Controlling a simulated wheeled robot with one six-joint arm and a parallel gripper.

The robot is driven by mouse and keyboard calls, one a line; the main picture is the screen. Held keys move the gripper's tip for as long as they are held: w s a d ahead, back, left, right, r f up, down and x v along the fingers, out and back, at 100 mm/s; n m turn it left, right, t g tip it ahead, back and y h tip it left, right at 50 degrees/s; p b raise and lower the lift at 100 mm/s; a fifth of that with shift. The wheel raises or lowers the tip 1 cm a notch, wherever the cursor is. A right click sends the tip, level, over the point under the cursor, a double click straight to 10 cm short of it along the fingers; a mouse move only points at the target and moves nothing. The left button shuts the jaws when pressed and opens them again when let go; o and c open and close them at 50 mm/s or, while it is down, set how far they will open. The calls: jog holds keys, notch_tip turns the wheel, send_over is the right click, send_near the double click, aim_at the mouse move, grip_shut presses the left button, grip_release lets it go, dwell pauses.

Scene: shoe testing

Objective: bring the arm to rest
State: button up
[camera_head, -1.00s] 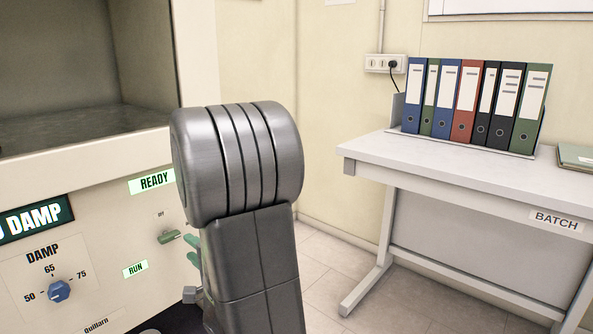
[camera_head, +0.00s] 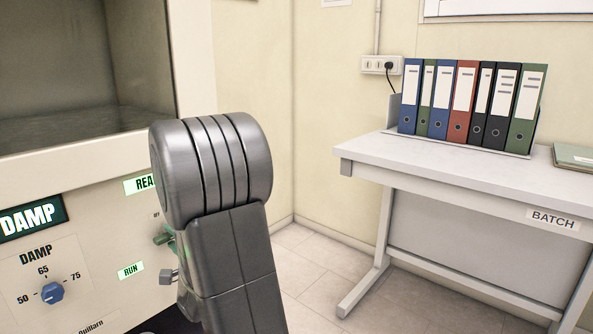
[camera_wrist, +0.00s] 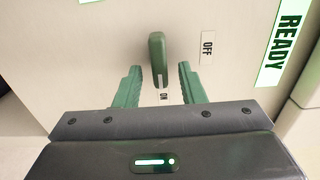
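My gripper (camera_wrist: 160,67) has two green fingers, spread apart, in the wrist view. A dark green switch lever (camera_wrist: 157,50) shows between and beyond the fingertips, with clear gaps on both sides; contact is not visible. The lever sits on a pale machine panel (camera_wrist: 80,50) with OFF and ON labels. In the head view my grey arm (camera_head: 225,240) stands in front of the machine's right edge. It hides most of my gripper, and the green lever (camera_head: 163,238) shows just left of it.
The machine front (camera_head: 110,240) carries a lit READY sign, a lit RUN sign (camera_head: 131,270) and a blue DAMP dial (camera_head: 52,292) near 65. Its open chamber (camera_head: 80,60) is above. A white table (camera_head: 440,165) with several binders stands right. Floor between is clear.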

jog(key=p+v, duration=0.1)
jog(key=v, duration=1.3)
jog(key=w+a+n+b, duration=0.1)
jog(key=w+a+n, duration=0.5)
jog(key=w+a, duration=0.3)
jog(key=shift+a+r, duration=0.35)
jog(key=shift+a, duration=0.6)
